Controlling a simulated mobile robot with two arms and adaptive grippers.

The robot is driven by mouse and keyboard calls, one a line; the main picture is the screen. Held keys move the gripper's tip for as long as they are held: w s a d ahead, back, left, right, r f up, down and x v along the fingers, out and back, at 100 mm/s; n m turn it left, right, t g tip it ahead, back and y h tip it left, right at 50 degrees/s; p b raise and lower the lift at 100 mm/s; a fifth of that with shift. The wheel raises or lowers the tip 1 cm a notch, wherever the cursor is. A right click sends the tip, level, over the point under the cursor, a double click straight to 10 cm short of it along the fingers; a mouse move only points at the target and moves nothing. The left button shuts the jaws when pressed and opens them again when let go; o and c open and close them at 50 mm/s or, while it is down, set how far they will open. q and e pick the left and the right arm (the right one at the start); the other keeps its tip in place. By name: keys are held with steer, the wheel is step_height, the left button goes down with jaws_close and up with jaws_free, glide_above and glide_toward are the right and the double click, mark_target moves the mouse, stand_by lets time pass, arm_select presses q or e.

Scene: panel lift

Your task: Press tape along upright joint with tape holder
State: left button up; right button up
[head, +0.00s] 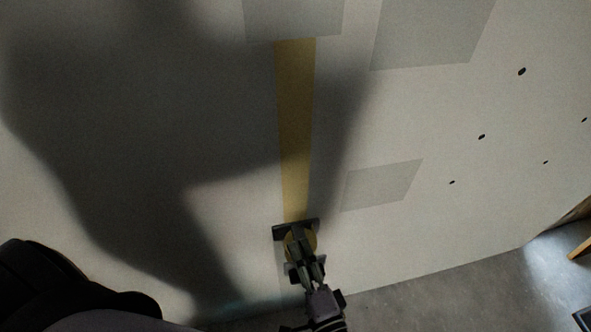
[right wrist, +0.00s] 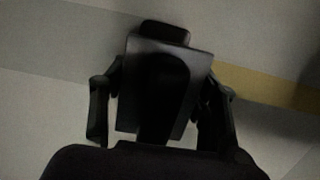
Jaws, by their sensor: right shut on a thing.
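A yellow tape strip (head: 295,130) runs down the upright joint on the pale wall panel, from a grey patch at the top to the tape holder (head: 296,228). The dark holder with its yellow roll is at the strip's lower end, against or very near the wall; I cannot tell which. My right gripper (head: 308,262) is shut on the holder from below. In the right wrist view the dark holder (right wrist: 165,85) sits between the fingers, and the yellow tape (right wrist: 265,85) shows to its right. My left gripper is not in view.
Grey patches (head: 382,184) and dark screw spots (head: 481,137) mark the wall right of the tape. The grey floor (head: 450,300) begins just below the holder. A wooden piece (head: 580,248) stands at the right edge. A large shadow covers the wall's left.

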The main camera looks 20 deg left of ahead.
steer(key=shift+f, duration=0.1)
steer(key=p+v, duration=0.1)
steer(key=v, duration=0.6)
steer(key=shift+s+a, duration=0.35)
steer(key=shift+a, duration=0.1)
stand_by(0.3)
